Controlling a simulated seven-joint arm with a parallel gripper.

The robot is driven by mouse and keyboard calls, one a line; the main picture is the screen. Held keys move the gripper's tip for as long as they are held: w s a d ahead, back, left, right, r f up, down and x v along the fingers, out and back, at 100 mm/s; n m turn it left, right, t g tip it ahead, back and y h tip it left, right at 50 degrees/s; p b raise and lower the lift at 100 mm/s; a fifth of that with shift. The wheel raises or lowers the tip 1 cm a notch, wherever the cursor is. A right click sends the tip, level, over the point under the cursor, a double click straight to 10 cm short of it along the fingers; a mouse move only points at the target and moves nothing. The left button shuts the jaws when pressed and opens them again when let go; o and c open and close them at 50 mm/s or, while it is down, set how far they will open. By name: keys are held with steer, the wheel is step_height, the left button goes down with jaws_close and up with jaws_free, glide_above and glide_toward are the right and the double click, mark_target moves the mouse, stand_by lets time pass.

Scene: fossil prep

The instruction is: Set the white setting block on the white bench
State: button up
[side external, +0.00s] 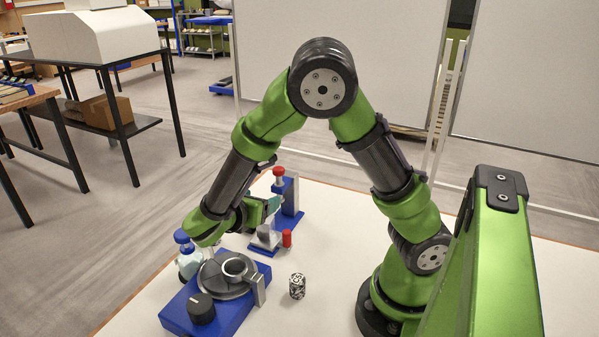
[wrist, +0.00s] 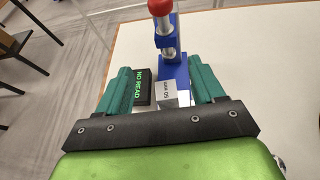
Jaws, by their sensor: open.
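The setting block (wrist: 168,93) is a small pale block marked "50 mm" in the wrist view. It sits at the foot of a blue stand (wrist: 174,70) with a red knob, between my fingers but apart from them. My gripper (wrist: 160,68) is open, its two teal fingers spread on either side. In the side view my gripper (side external: 262,211) is low beside the blue stand (side external: 289,197); I cannot clearly make out the block there. The white bench (side external: 330,215) lies under everything and also shows in the wrist view (wrist: 260,60).
A black display (wrist: 143,88) reading "NO READ" is left of the block. A red cylinder (side external: 287,238) stands near the blue stand. A blue-based device (side external: 222,318), a blue-capped bottle (side external: 187,258) and a patterned cylinder (side external: 297,286) are nearer the camera. The bench right of the stand is clear.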

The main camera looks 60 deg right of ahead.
steer(key=s+a+r+m+t+y, duration=0.3)
steer(key=s+a+r+m+y, duration=0.1)
steer(key=m, duration=0.7)
steer(key=s+a+r+m+t+y, duration=0.3)
steer(key=s+r+m+y, duration=0.3)
steer(key=m+y, duration=0.5)
step_height(320, 180, up, 3)
steer(key=shift+s+a+f+m, duration=0.15)
steer(key=shift+s+a+m, duration=0.25)
steer(key=shift+a+m, duration=0.3)
steer(key=shift+a, duration=0.1)
